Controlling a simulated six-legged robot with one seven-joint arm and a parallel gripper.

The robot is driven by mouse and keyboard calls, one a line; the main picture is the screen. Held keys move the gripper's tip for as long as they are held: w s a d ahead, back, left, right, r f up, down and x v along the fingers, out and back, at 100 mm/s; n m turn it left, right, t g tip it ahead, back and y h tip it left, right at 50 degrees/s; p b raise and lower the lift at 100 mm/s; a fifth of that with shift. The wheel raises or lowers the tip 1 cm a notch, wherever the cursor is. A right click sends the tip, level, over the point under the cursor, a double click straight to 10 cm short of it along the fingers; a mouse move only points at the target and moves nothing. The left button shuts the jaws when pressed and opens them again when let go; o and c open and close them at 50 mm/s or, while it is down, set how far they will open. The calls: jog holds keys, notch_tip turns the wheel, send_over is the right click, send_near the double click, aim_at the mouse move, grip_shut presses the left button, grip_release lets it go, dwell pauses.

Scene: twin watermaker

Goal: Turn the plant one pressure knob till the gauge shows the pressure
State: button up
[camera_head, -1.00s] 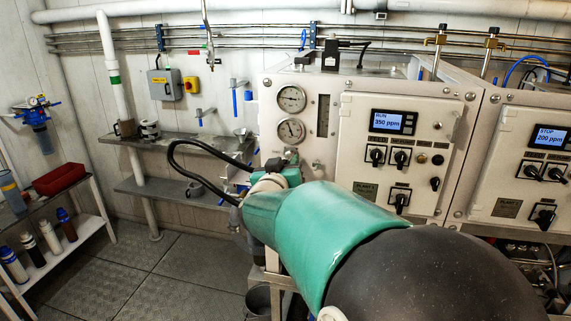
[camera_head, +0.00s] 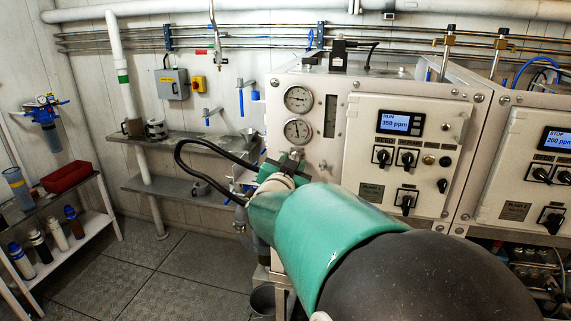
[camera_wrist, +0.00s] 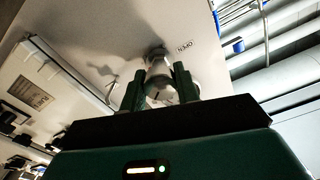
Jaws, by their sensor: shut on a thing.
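The plant one pressure knob is a pale metal knob (camera_wrist: 158,70) standing out from the white panel in the wrist view. My gripper (camera_wrist: 158,88) is shut on it, with a dark finger on each side. In the head view my gripper (camera_head: 291,158) is at the panel just below two round gauges, and my own arm hides the knob. The upper gauge (camera_head: 298,98) and lower gauge (camera_head: 298,131) have white faces; their readings are too small to tell. The plant one display (camera_head: 400,122) reads RUN 350 ppm.
Black switches (camera_head: 407,158) sit on the plant one panel, right of the gauges. A second panel (camera_head: 515,210) stands farther right, its display reading STOP 200 ppm. A wall shelf (camera_head: 190,147) is behind on the left. The floor (camera_head: 130,260) at left is clear.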

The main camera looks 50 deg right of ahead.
jog(key=shift+m, duration=0.6)
jog(key=o, duration=1)
jog(key=shift+a, duration=0.1)
jog(key=v, duration=1.3)
jog(key=shift+s+a, duration=0.15)
jog(key=shift+a, duration=0.1)
